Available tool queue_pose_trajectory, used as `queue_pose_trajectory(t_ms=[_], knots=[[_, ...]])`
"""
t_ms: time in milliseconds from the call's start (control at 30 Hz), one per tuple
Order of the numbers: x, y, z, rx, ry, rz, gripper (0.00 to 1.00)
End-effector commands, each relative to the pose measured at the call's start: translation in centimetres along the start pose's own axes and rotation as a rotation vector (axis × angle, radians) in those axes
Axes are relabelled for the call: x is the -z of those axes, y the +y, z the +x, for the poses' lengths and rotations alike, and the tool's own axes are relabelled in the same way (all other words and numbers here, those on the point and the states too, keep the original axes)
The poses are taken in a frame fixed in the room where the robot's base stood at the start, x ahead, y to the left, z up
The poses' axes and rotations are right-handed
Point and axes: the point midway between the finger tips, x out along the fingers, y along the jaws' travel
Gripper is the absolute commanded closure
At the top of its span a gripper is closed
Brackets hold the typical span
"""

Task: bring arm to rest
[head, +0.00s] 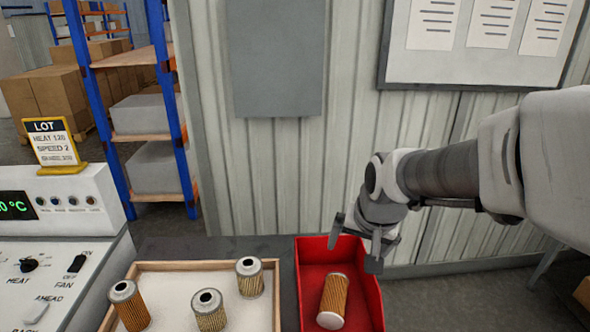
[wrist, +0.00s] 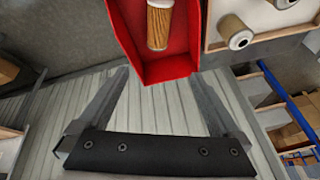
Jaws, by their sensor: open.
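My gripper (head: 356,243) is open and empty. In the head view it hangs over the back right part of the red bin (head: 312,255). In the wrist view the two fingers of my gripper (wrist: 158,82) stand wide apart, with nothing between them but the wall and the bin's edge beyond. One filter cartridge (head: 334,299) with an orange-brown pleated side lies in the red bin, with its pale end toward the front. It also shows in the wrist view (wrist: 159,25), beyond the fingertips and apart from them.
A wood-rimmed tray (head: 276,290) left of the bin holds several upright cartridges, one (head: 129,306) orange-brown. A control panel (head: 55,245) with a lot sign (head: 54,143) stands at far left. A ribbed wall (head: 275,180) with a notice board (head: 480,84) rises behind.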

Motion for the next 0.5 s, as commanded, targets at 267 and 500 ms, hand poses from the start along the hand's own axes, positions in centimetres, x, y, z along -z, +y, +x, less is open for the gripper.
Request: queue_pose_trajectory(t_ms=[267,500], knots=[[-2.2,0.5,-4.0,0.021,0.018,-0.074,0.0],[-6.9,1.9,-9.2,0.022,0.05,-0.217,0.0]])
